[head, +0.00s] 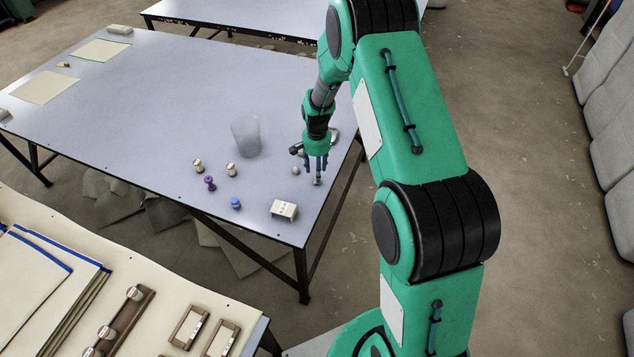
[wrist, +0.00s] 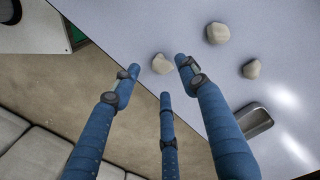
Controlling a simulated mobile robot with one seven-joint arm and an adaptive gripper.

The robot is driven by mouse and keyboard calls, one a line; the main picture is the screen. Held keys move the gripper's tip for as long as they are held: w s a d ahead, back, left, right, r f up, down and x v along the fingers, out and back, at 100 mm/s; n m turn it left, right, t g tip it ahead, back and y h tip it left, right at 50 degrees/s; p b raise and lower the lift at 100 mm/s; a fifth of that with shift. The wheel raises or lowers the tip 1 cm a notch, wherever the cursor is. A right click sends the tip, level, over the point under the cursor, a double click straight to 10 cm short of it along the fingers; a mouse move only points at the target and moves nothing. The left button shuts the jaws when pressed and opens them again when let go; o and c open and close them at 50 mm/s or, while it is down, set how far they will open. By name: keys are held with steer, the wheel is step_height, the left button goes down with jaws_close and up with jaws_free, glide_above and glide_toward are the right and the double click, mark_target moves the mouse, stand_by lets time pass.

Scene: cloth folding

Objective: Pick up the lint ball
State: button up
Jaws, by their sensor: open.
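My gripper (head: 315,166) has blue fingers and is open, pointing down over the right end of the grey-blue table (head: 120,110). In the wrist view my gripper (wrist: 158,80) shows three spread fingers with nothing held. A small pale beige lump (wrist: 162,64) lies near the table edge, between the two outer fingertips in the picture; contact cannot be told. Two similar lumps, one at the top (wrist: 217,33) and one to the right (wrist: 251,69), lie on the table. Which is the lint ball is unclear. One pale lump (head: 295,170) shows left of the fingers in the head view.
A grey shallow dish (wrist: 255,120) lies beside the right finger. A translucent cup (head: 246,136) stands left of my gripper. Several small spools and a white box (head: 284,210) are nearer the front. The table's left middle is clear; its right edge is close.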

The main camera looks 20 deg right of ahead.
steer(key=shift+f, duration=0.1)
steer(key=shift+w+d+f+b, duration=0.1)
steer(key=shift+f+b, duration=0.75)
steer(key=shift+f, duration=1.65)
steer(key=c, duration=0.7)
